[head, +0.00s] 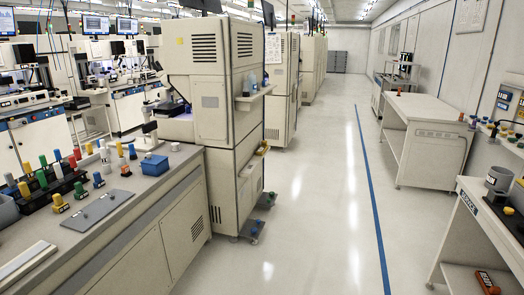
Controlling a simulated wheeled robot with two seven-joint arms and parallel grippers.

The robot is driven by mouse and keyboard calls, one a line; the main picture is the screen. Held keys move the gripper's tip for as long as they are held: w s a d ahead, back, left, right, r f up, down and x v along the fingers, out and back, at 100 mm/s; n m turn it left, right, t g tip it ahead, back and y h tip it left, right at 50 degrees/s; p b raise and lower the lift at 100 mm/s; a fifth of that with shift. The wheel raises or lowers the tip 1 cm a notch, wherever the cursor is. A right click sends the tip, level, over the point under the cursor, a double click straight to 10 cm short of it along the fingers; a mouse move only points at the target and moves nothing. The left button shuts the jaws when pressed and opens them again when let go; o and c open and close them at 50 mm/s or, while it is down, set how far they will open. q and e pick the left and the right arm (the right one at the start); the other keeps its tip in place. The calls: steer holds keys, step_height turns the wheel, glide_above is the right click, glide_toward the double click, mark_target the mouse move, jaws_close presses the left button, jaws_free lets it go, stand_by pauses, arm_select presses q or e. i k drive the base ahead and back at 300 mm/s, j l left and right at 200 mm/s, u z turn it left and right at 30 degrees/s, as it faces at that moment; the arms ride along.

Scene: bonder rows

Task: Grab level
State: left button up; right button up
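I cannot pick out a level for certain in the head view. A long pale bar (27,260) lies at the near left edge of the left bench (165,195), but I cannot tell what it is. An orange and dark item (487,282) sits on the lower shelf of the right table, too small to identify. Neither of my grippers shows in the view.
The left bench holds a black rack (60,190) of coloured-capped pieces, a grey plate (97,210) and a blue box (154,165). Tall beige machines (225,80) line the aisle. A white table (430,107) stands at right. The floor (310,200) between is clear.

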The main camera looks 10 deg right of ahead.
mark_target(261, 151)
steer(key=i+l+z, duration=0.3)
steer(key=i+l, duration=0.15)
steer(key=i+l+z, duration=0.25)
steer(key=i, duration=0.45)
steer(key=i+l+z, duration=0.15)
steer(key=i+z, duration=0.15)
steer(key=i, duration=0.3)
steer(key=i+z, duration=0.25)
steer(key=i, duration=2.25)
steer(key=i+l+u, duration=0.2)
steer(key=i+u, duration=0.3)
steer(key=i, duration=0.2)
steer(key=i+l+u, duration=0.5)
steer(key=i, duration=0.15)
steer(key=i+l+u, duration=0.5)
steer(key=l, duration=0.2)
steer(key=i+j, duration=0.05)
